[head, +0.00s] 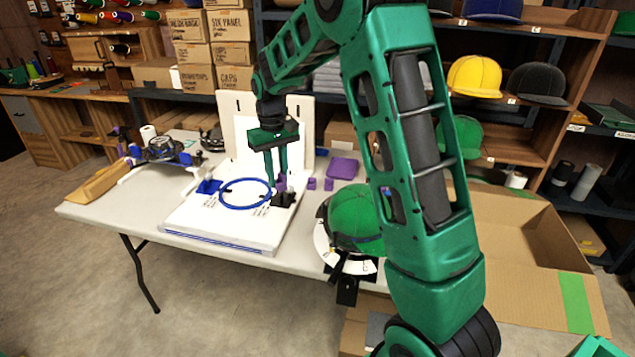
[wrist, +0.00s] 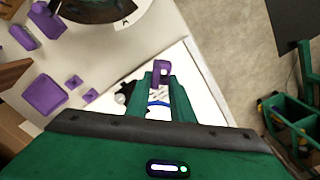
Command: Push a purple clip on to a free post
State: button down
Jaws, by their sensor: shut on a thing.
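My gripper (head: 276,184) points down over the right edge of the white board fixture, close to a black bracket (head: 285,199). In the wrist view my gripper (wrist: 160,84) is shut on a purple clip (wrist: 161,69), which sits upright between the fingertips with a hole showing. A blue hoop (head: 243,207) lies on the white board (head: 190,218), left of the fingers. Two small purple clips (head: 311,183) (head: 328,184) lie on the table; they also show in the wrist view (wrist: 74,82) (wrist: 91,96). I cannot make out which post is free.
A flat purple block (head: 343,167) lies behind the loose clips. A green cap (head: 355,217) on a stand is to the right. An open cardboard box (head: 515,240) stands further right. The table's front left (head: 130,212) is clear.

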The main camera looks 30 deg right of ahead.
jog(key=s+d+r+n+t+h, duration=0.1)
jog(key=s+d+n, duration=0.35)
jog(key=n, duration=0.75)
jog(key=s+d+r+n+t+h, duration=0.1)
jog(key=s+d+r+n, duration=0.1)
jog(key=s+n, duration=0.85)
jog(key=shift+w+d+f+n+g, duration=0.15)
jog(key=shift+w+f+n, duration=0.4)
jog(key=shift+f, duration=0.8)
jog(key=shift+w+d+f+n+g, duration=0.1)
jog(key=shift+w+d+f+n, duration=0.15)
jog(key=shift+w+f, duration=0.8)
jog(key=shift+w+d+f+n+g, duration=0.15)
jog(key=shift+w+f+n, duration=0.25)
jog(key=shift+f, duration=1.25)
jog(key=shift+s, duration=0.15)
